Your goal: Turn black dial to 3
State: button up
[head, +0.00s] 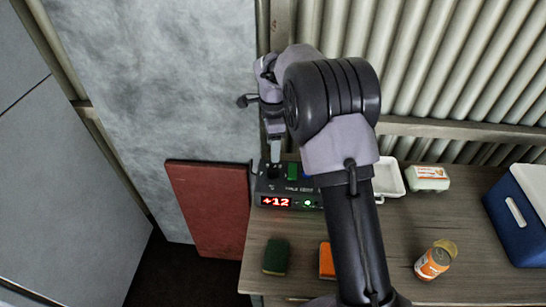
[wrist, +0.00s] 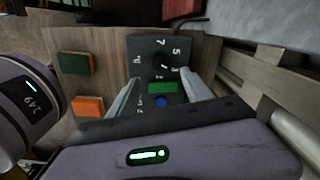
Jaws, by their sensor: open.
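The black dial (wrist: 161,62) sits on a dark control box (wrist: 146,45), with pale numerals around it, among them 7, 5 and 3. Which numeral its pointer faces is too small to tell. The box also shows in the head view (head: 262,188), with a red "+12" display and a green light on its front. A green block (wrist: 163,88) and a blue button (wrist: 161,102) are beside the dial. My gripper (wrist: 160,76) is open and empty, its fingers spread to either side of the dial area. In the head view my gripper (head: 275,160) is over the box's back and partly covers the dial.
A green sponge (head: 276,257) and an orange one (head: 327,262) lie in front of the box. An open can (head: 433,262), a white tray (head: 388,180), a carton (head: 428,177) and a blue cooler (head: 520,210) stand to the right. A red panel (head: 210,210) is left of the table.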

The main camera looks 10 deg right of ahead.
notch_tip(320, 180, up, 8)
jog(key=p, duration=0.2)
jog(key=s+a+r+n+t+y+b, duration=0.1)
jog(key=s+r+n+t+b, duration=0.1)
jog(key=s+r+n, duration=0.35)
jog(key=s+a+r+n+t+b, duration=0.1)
jog(key=s+r+n, duration=0.1)
jog(key=s+r, duration=0.65)
jog(key=s+a+f+n+t+b, duration=0.1)
jog(key=s+f+n, duration=0.2)
jog(key=s, duration=0.6)
jog(key=s+a+f+n+t+y+b, duration=0.1)
jog(key=s+f+n, duration=0.2)
jog(key=s, duration=0.7)
jog(key=shift+s+f+n+t, duration=0.2)
jog(key=shift+f+n+t, duration=0.2)
jog(key=shift+f, duration=0.1)
jog(key=shift+d, duration=0.15)
